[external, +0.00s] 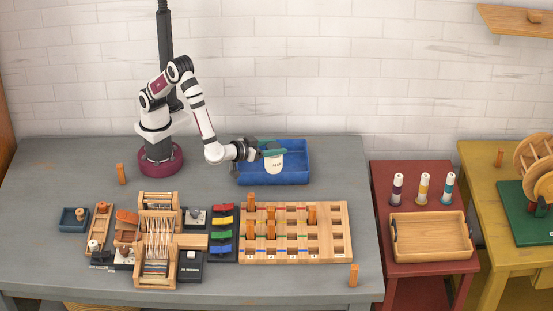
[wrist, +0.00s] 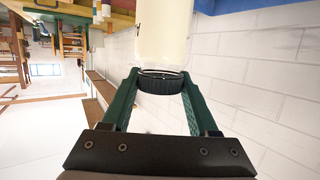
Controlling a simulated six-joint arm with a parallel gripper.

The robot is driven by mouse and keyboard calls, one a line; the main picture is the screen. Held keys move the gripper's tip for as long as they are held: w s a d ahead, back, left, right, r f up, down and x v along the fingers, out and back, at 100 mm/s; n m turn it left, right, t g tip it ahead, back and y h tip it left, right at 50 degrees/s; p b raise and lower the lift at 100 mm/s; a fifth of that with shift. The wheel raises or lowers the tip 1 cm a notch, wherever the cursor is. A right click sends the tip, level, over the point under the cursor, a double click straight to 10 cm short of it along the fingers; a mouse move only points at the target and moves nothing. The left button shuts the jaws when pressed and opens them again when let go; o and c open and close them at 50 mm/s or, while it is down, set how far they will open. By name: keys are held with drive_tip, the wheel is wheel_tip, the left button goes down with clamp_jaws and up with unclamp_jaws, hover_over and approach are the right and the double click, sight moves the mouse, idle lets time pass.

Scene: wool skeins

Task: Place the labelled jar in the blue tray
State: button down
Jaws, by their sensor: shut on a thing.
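The labelled jar (external: 273,163) is white with dark marks on its front. It shows in the external view in front of the blue tray (external: 299,179) or over it; I cannot tell whether it touches the tray. My gripper (external: 271,150), with green fingers, is shut on the jar near its top. In the wrist view the fingers of my gripper (wrist: 160,85) close around the dark ribbed lid (wrist: 160,83), and the pale jar body (wrist: 163,35) extends away from it. A blue strip at that view's upper right looks like the tray.
A wooden peg board (external: 335,250) with orange pegs and a small loom (external: 158,240) stand in front of the tray. A row of coloured skeins (external: 222,235) lies beside the board. The grey table is clear right of the tray.

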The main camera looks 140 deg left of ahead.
drive_tip(key=s+d+n+g, duration=0.4)
drive_tip(key=s+g, duration=0.1)
drive_tip(key=s, duration=0.7)
drive_tip(key=a+f, duration=0.3)
drive_tip(key=s+a+f, duration=0.1)
drive_tip(key=a+f, duration=0.6)
drive_tip(key=a, duration=0.1)
drive_tip(key=shift+s+f, duration=0.25)
drive_tip(key=shift+s, duration=0.1)
drive_tip(key=shift+d, duration=0.1)
drive_tip(key=shift+c, duration=0.8)
unclamp_jaws()
drive_tip(key=shift+f, duration=0.1)
